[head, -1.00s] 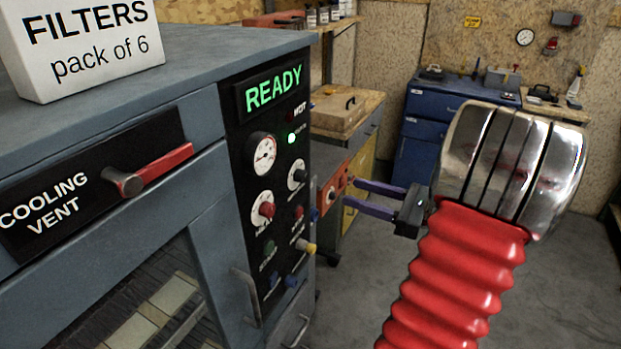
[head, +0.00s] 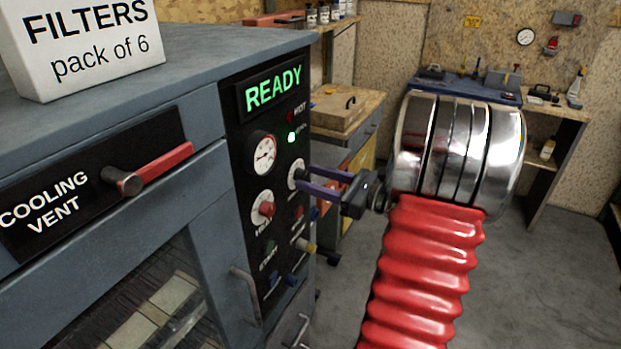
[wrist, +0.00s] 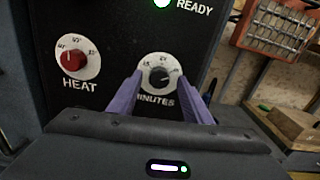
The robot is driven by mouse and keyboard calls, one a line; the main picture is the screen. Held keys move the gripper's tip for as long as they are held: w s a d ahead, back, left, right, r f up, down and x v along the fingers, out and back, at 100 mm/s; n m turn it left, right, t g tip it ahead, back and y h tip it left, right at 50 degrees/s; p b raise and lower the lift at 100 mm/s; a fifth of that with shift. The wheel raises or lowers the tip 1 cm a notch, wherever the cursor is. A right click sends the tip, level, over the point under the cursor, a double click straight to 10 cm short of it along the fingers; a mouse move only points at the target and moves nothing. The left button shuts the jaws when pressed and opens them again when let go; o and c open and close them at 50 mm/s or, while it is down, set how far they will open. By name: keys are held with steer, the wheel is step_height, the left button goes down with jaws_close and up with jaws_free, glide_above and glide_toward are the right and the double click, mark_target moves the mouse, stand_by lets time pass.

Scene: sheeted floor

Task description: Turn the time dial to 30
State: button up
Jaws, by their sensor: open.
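The time dial is a black knob on a white round face marked MINUTES in the wrist view (wrist: 159,72). It also shows on the black control panel in the head view (head: 295,173). Its numbers are small, and I cannot tell surely where the knob points. My gripper (head: 306,177) is open, with its purple fingers reaching toward this dial from the right. In the wrist view, the fingers (wrist: 160,80) appear one on each side of the knob, overlapping the edges of the dial face. I cannot tell whether they touch it.
The red HEAT knob (wrist: 73,60) sits left of the dial. A gauge (head: 263,153), the lit READY display (head: 273,88) and other small knobs share the panel. A cooling vent lever (head: 160,166) is on the left. Open floor (head: 545,240) lies to the right.

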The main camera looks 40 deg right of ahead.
steer(key=shift+w+a, duration=0.2)
steer(key=shift+w, duration=0.35)
steer(key=shift+c, duration=0.7)
steer(key=c, duration=0.9)
